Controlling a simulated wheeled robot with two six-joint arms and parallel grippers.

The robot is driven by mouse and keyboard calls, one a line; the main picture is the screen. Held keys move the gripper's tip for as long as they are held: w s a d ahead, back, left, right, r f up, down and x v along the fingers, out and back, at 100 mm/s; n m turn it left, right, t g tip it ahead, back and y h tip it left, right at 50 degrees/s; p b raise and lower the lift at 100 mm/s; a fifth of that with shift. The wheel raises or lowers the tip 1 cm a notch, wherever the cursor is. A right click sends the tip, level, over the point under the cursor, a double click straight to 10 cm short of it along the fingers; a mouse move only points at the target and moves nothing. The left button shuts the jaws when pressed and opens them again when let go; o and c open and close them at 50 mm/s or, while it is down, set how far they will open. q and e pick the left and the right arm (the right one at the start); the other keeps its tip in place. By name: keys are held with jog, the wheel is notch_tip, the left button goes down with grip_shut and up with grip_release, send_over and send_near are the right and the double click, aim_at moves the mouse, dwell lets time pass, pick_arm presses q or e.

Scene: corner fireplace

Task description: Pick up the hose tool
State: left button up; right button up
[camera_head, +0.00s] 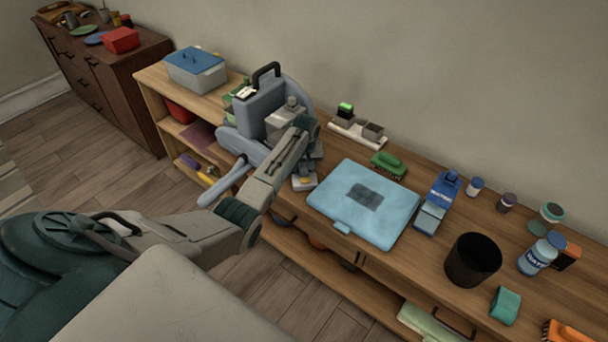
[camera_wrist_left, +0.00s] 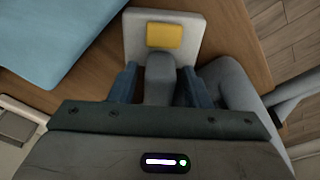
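What looks like the hose tool is a pale grey head with a yellow patch (camera_head: 304,184) and a grey neck, at the front edge of the wooden bench. It also shows in the left wrist view (camera_wrist_left: 190,40), its neck standing between my fingers. My left gripper (camera_head: 312,152) points down over it. In the left wrist view my left gripper (camera_wrist_left: 160,85) has one blue-grey finger on each side of the neck, with narrow gaps showing, so it looks open around it. The lower part of the neck is hidden. My right gripper is out of view.
A blue-grey machine with a black handle (camera_head: 262,105) stands just behind my left forearm. A light blue case (camera_head: 385,222) lies close to the right.

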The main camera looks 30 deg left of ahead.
aim_at(304, 164)
pick_arm(q)
grip_shut()
notch_tip(304, 164, up, 10)
jog(key=shift+b, duration=1.15)
